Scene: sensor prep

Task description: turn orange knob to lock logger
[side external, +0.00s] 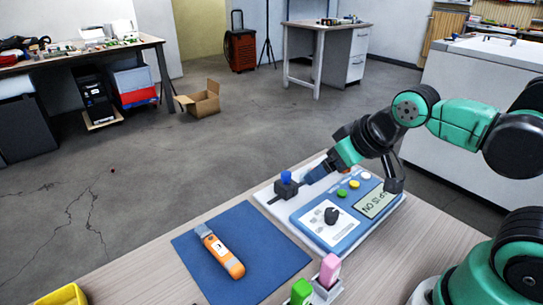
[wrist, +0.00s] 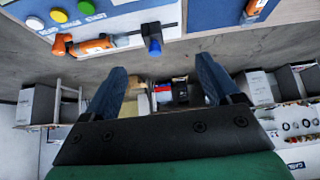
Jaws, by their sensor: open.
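An orange knob or handle (wrist: 92,46) lies along the edge of the white panel (wrist: 120,22) in the wrist view; I cannot make it out in the side view. An orange handheld device (side external: 221,254), possibly the logger, lies on a blue mat (side external: 190,247); its end shows at the top right of the wrist view (wrist: 255,7). A blue-topped black slider (side external: 286,184) stands in a slot on the panel, also in the wrist view (wrist: 153,38). My gripper (side external: 318,174) is open and empty beside the slider; its blue fingers are spread in the wrist view (wrist: 160,76).
A blue unit (side external: 348,225) on the panel carries a black dial (side external: 331,215), coloured buttons and a display ending in "IS ON". Pink (side external: 330,268) and green (side external: 301,291) items stand at the front edge. A yellow bin (side external: 62,295) is at the lower left.

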